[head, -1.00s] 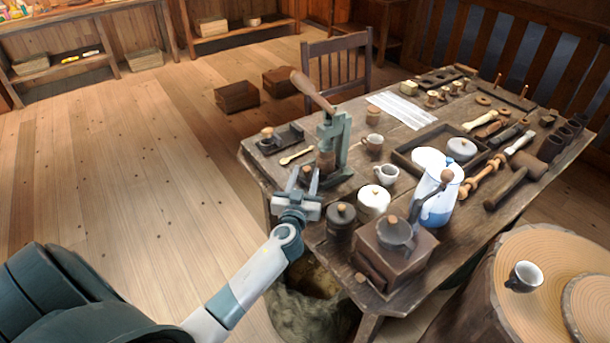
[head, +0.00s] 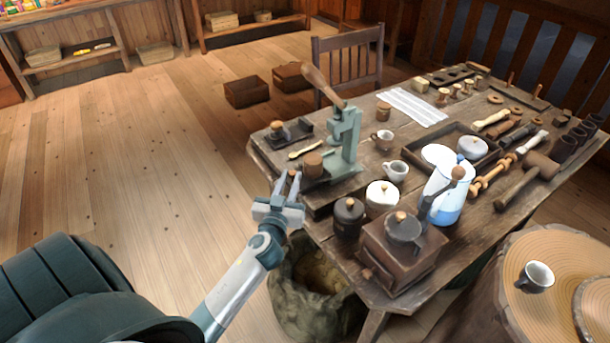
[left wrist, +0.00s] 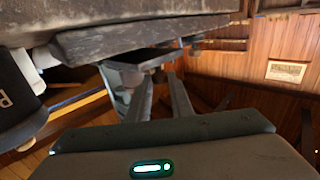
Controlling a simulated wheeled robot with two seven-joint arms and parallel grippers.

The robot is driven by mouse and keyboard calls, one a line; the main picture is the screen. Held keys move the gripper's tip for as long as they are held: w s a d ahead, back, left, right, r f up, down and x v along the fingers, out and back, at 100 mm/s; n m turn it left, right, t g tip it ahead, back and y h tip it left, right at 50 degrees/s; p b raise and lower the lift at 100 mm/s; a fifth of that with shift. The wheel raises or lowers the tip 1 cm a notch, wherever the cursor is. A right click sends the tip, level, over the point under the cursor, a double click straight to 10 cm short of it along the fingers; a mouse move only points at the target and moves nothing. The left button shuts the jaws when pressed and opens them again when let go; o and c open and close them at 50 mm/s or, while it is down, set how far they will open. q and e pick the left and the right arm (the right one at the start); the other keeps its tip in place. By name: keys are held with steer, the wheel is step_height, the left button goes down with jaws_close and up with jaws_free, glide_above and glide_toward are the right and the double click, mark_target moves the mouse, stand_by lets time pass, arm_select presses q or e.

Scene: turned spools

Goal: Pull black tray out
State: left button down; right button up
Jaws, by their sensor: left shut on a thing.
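My left gripper (head: 287,184) is at the near left edge of the wooden table (head: 350,255), its fingers pointing at the table. It is shut on the edge of a black tray (head: 335,193), a dark flat slab below the green lever press (head: 345,140). The held part is mostly hidden between the fingers. In the left wrist view, my two fingers (left wrist: 160,95) reach up to a dark flat edge (left wrist: 150,58) under the grey table edge. My right gripper is not in view.
A sack (head: 310,290) stands on the floor below. The floor at the left (head: 150,180) is clear.

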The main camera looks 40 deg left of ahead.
arm_select(q)
steer(key=shift+s+a, duration=0.25)
steer(key=shift+s, duration=0.4)
steer(key=c, duration=1.6)
jaws_free()
steer(key=shift+s, duration=0.1)
